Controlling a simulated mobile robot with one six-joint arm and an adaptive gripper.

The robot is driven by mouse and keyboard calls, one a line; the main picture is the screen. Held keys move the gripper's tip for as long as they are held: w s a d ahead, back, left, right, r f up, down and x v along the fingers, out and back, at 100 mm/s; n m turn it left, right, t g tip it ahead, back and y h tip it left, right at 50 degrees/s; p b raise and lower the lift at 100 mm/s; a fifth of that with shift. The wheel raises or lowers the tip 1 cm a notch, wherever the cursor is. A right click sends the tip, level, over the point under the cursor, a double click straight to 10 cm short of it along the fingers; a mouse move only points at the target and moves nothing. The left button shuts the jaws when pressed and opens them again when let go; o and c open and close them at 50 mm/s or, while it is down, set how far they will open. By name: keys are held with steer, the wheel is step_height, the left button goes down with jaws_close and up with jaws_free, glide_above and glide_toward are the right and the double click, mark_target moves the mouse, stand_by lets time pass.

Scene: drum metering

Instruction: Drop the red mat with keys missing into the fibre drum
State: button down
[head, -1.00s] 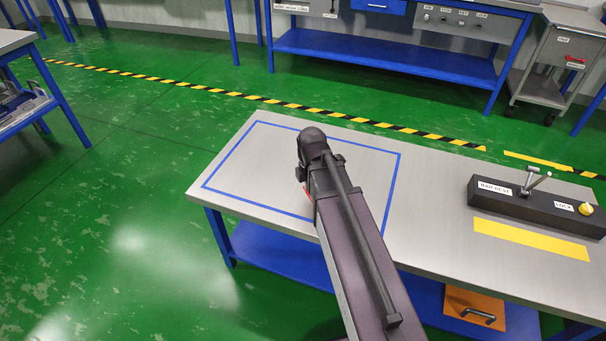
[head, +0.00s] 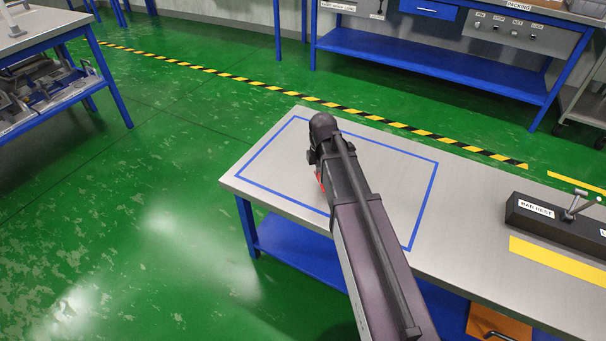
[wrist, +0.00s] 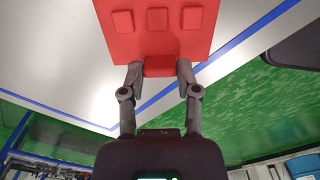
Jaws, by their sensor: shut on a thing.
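A red mat (wrist: 155,40) with raised square keys shows in the wrist view. My gripper (wrist: 160,72) is shut on a tab at the mat's near edge, with one finger on each side. The top of the mat is cut off by the frame, so I cannot tell how many keys it has. In the head view only a sliver of red (head: 320,182) shows beside my arm, over the blue-outlined area of the steel table (head: 280,180). My arm hides the rest of the mat and the gripper there. I cannot make out the fibre drum in either view.
A black box labelled BAR REST (head: 540,220) with a lever stands on the table's right part. An orange item (head: 495,322) lies on the shelf below. Another bench (head: 430,60) stands at the back, and a rack (head: 45,95) at left. Green floor between is clear.

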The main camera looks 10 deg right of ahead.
glide_above(306, 180)
steer(key=shift+s+f, duration=0.1)
steer(key=shift+f, duration=0.2)
steer(key=shift+f+b, duration=1.75)
steer(key=shift+b, duration=0.25)
steer(key=shift+c, duration=1.7)
jaws_free()
steer(key=shift+r, duration=0.15)
step_height(306, 180, up, 12)
steer(key=p, duration=1.2)
